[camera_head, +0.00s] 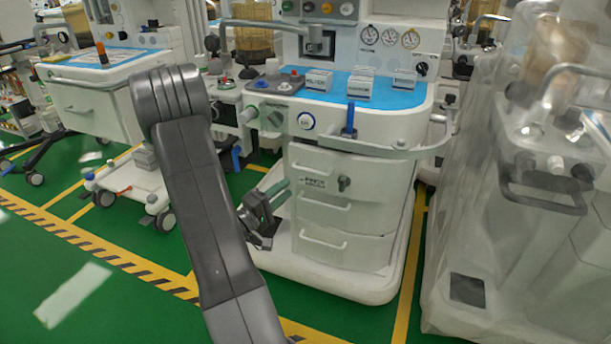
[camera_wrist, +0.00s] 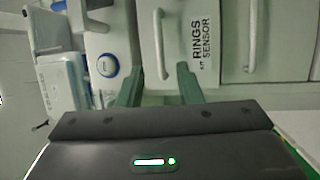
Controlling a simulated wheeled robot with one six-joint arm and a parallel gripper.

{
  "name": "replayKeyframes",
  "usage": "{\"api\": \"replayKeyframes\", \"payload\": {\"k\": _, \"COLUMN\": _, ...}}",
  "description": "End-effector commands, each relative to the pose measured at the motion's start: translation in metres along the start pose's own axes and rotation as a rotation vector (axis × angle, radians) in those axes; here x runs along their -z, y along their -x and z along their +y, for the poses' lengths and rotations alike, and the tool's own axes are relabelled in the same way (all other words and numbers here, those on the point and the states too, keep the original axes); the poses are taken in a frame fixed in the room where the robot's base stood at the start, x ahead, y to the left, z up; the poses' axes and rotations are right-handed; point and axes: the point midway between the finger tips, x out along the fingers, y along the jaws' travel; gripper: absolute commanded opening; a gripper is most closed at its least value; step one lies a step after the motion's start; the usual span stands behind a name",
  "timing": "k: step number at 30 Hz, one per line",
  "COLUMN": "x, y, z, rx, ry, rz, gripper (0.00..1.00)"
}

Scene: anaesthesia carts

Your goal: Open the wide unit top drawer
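The white unit (camera_head: 365,165) in the middle of the head view has a stack of drawers in its front. The top drawer (camera_head: 325,168) looks closed, flush with the front. Its bar handle (camera_wrist: 160,45) shows in the wrist view, left of a "RINGS SENSOR" label (camera_wrist: 204,42). My gripper (camera_head: 281,188) is in front of the drawers at their left side. In the wrist view its two green fingers (camera_wrist: 158,88) are apart, one on each side of the handle's lower end. The gap between them looks empty; whether they touch the handle I cannot tell.
A lower drawer handle (camera_head: 323,243) sits below. A blue-topped cart (camera_head: 90,95) stands at the left, and a plastic-covered machine (camera_head: 545,190) stands close on the right. A push rail (camera_head: 385,150) juts out above the drawers. Green floor (camera_head: 60,280) is clear at front left.

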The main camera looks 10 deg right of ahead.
Motion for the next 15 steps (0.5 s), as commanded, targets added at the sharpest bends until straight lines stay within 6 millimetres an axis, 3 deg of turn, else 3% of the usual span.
{"api": "replayKeyframes", "payload": {"k": 9, "x": -0.001, "y": -0.062, "z": -0.001, "rx": -0.002, "ry": -0.002, "rz": -0.002, "gripper": 0.32}}
{"api": "replayKeyframes", "payload": {"k": 15, "x": 0.0, "y": -0.083, "z": -0.001, "rx": 0.001, "ry": -0.001, "rz": 0.0, "gripper": 0.32}}
